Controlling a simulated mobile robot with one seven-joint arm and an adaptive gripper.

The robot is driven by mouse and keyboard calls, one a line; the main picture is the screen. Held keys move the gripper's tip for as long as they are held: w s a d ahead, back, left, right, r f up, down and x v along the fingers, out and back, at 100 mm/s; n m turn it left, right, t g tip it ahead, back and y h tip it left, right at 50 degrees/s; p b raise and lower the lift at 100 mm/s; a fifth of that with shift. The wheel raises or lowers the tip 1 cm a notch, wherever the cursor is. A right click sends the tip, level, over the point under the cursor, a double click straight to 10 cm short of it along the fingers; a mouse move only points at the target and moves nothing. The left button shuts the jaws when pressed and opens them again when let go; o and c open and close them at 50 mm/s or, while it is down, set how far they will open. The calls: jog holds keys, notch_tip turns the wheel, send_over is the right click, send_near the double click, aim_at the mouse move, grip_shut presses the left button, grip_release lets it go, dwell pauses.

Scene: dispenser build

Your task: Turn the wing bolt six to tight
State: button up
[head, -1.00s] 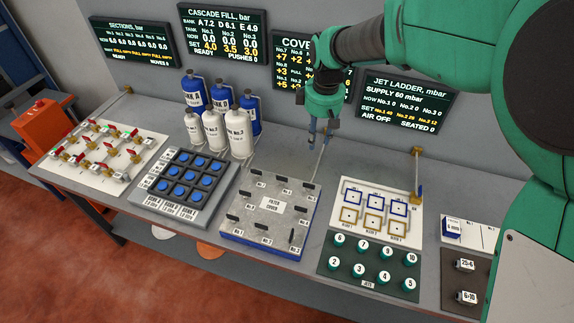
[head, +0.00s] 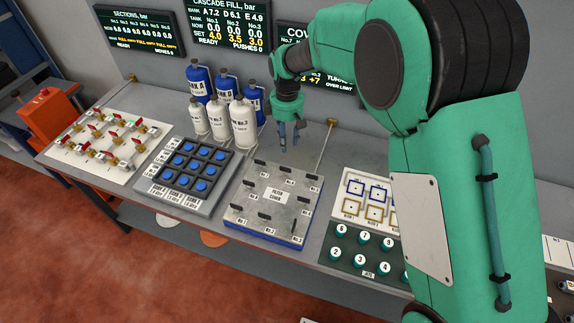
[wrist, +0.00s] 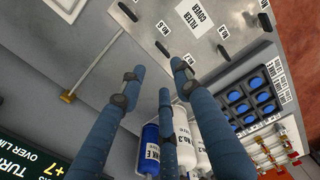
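The filter cover (head: 276,205) is a grey plate on a blue base on the bench, with several dark wing bolts around its edge. My gripper (head: 289,143) is above and behind its back edge, with its blue fingers pointing down. In the wrist view my gripper (wrist: 157,85) has its fingers spread, with nothing between them. The cover (wrist: 205,45) shows there beyond the fingertips, with some numbered wing bolts in view. No finger visibly touches a bolt.
Blue and white bottles (head: 243,128) stand left of my gripper. A blue-button panel (head: 187,170) is left of the cover, and a panel with green numbered knobs (head: 345,262) is right. A wall screen (head: 310,75) partly reads "over limit".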

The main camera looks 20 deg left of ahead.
aim_at(285, 171)
jog(key=shift+f, duration=0.1)
notch_tip(285, 171, down, 14)
jog(key=shift+r+b, duration=0.2)
jog(key=shift+b, duration=0.2)
dwell(0.3)
grip_shut()
